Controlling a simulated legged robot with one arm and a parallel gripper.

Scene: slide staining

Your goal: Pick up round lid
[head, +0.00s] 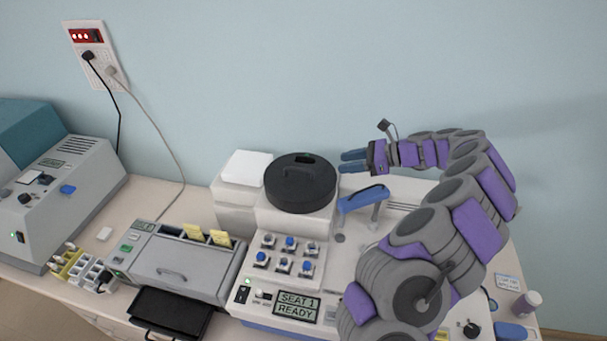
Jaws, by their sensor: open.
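The round lid (300,187) is a dark, nearly black disc with a raised part on top. It sits on the white machine in the middle of the head view. My gripper (343,161) is to the right of the lid and close to it, with its blue fingertips pointing left toward it. The fingers are apart and nothing is between them. The gripper appears a little above the lid's level, and I cannot tell the exact gap between them.
The white machine has a panel with several blue-topped knobs (289,243) and a "SEAT 1 READY" display (297,307). A blue-handled part (362,198) stands just right of the lid. A white box (247,167) is at its left. A grey unit with yellow tabs (180,262) is further left.

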